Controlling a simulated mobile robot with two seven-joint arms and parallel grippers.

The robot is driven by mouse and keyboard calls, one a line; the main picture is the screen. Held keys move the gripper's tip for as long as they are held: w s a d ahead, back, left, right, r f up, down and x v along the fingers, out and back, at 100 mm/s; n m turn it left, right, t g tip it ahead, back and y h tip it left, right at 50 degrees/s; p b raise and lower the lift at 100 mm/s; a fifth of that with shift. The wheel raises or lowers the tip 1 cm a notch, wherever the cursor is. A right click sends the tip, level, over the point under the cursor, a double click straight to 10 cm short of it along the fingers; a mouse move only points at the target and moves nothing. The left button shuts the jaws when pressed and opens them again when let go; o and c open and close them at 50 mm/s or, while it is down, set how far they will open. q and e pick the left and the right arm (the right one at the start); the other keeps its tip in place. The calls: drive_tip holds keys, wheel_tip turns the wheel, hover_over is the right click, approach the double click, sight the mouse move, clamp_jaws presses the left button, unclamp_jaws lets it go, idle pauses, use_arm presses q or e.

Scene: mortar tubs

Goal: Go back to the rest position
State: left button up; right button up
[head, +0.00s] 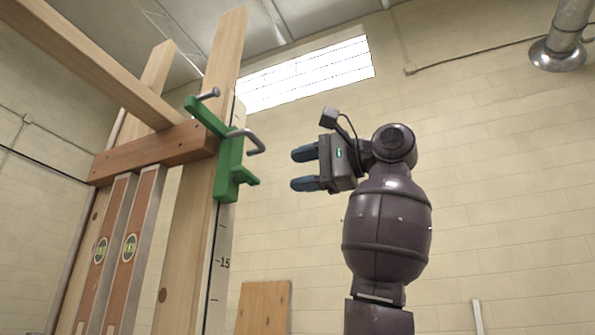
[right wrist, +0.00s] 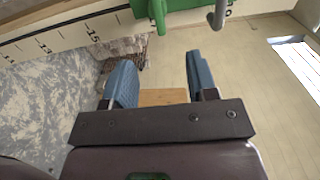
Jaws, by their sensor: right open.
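My right gripper (head: 304,169) is raised in the middle of the head view, its blue fingers pointing left. It is open and empty. Its fingers also show apart in the right wrist view (right wrist: 160,80), with nothing between them. To the left of it, a green bracket (head: 230,165) with grey bent metal rods sits on an upright wooden post. A clear gap lies between the fingers and the bracket. The green bracket also shows at the top of the right wrist view (right wrist: 172,8). My left gripper is in neither view.
A wooden frame with a crossbeam (head: 150,153) and a numbered scale (head: 221,262) stands at the left. Two long levels (head: 118,245) hang or lean there. A wooden board (head: 263,306) stands low by the wall. Open space lies right of my arm.

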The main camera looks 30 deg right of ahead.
idle(0.4)
drive_tip(key=w+d+f+h, duration=0.1)
drive_tip(key=w+f+h, duration=0.2)
drive_tip(key=w+f, duration=0.9)
drive_tip(key=w+d+f+h, duration=0.15)
drive_tip(key=w+f, duration=0.55)
drive_tip(key=f, duration=0.9)
wheel_tip(320, 180, down, 31)
drive_tip(key=w+d+n+h, duration=0.2)
drive_tip(key=d+n+h, duration=0.1)
drive_tip(key=h, duration=0.1)
drive_tip(key=s+f+n+h, duration=0.1)
drive_tip(key=s+f, duration=0.4)
drive_tip(key=f, duration=0.4)
drive_tip(key=s+f+n+g, duration=0.1)
drive_tip(key=s+f, duration=0.3)
drive_tip(key=f, duration=0.4)
drive_tip(key=s+f+n+h, duration=0.1)
drive_tip(key=s+f+n, duration=0.1)
drive_tip(key=s+f, duration=0.5)
drive_tip(key=s+a+f+n, duration=0.1)
drive_tip(key=s+f+n, duration=0.1)
drive_tip(key=s+f, duration=0.6)
drive_tip(key=s+a+f+n+g, duration=0.1)
drive_tip(key=s+f, duration=0.7)
drive_tip(key=s, duration=0.8)
drive_tip(key=shift+a+n+g+h, duration=0.35)
drive_tip(key=shift+a+n, duration=0.3)
drive_tip(key=shift+n, duration=0.15)
